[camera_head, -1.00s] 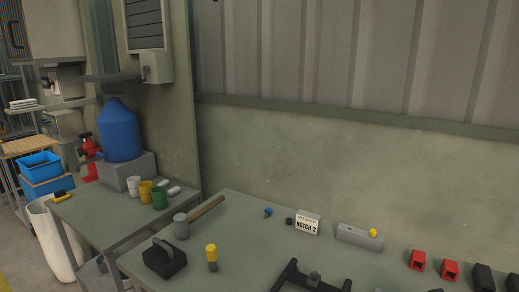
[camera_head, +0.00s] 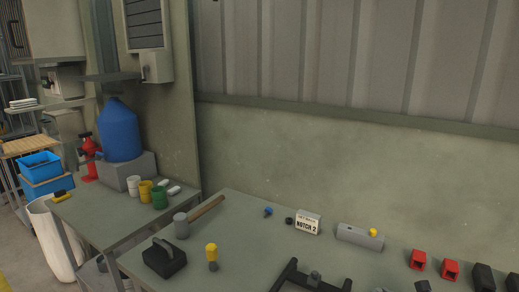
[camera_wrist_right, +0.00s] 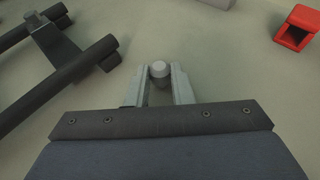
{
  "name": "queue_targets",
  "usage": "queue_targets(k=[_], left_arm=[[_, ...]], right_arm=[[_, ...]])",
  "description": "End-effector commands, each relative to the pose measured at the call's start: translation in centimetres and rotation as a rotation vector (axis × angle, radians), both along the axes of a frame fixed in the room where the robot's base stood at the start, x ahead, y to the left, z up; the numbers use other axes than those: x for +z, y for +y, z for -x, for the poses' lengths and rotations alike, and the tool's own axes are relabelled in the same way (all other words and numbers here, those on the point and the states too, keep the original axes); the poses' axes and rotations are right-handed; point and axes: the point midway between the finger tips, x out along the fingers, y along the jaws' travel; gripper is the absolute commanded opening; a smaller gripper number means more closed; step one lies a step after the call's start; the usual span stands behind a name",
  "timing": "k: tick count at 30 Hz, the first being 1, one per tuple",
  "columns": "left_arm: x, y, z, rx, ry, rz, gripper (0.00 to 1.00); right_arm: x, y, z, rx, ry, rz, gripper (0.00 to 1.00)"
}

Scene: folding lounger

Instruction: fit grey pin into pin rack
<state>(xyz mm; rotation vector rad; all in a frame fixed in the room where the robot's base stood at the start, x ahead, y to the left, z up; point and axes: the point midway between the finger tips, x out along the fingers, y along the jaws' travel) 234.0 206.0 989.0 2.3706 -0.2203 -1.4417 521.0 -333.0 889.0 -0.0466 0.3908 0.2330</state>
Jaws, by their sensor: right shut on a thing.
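In the right wrist view my right gripper (camera_wrist_right: 159,85) is shut on a grey pin (camera_wrist_right: 160,70), whose rounded light-grey top stands up between the fingertips. The pin's lower part is hidden. A long grey block with a yellow knob on it, which looks like the pin rack (camera_head: 351,235), lies toward the back of the table in the head view. A grey edge at the top of the wrist view (camera_wrist_right: 217,3) may be the same block, apart from the gripper. A small dark-grey piece (camera_head: 422,286) shows at the head view's bottom edge; I cannot tell what it is. My left gripper is out of view.
A black frame (camera_wrist_right: 60,85) lies left of the gripper. A red hollow block (camera_wrist_right: 297,27) lies to the right. A NOTCH 2 sign (camera_head: 307,224), a mallet (camera_head: 181,226) and a black handled block (camera_head: 164,258) stand on the table. Bare tabletop lies between gripper and grey block.

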Motion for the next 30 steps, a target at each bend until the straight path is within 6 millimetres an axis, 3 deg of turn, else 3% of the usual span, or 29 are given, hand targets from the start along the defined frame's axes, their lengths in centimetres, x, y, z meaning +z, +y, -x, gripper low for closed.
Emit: queue_targets(k=[16, 30], left_arm=[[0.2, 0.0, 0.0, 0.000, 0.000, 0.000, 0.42], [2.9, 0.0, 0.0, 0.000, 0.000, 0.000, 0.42]], right_arm=[[0.3, 0.0, 0.0, 0.000, -0.001, 0.001, 0.00], [3.9, 0.0, 0.0, 0.000, 0.000, 0.001, 0.00]])
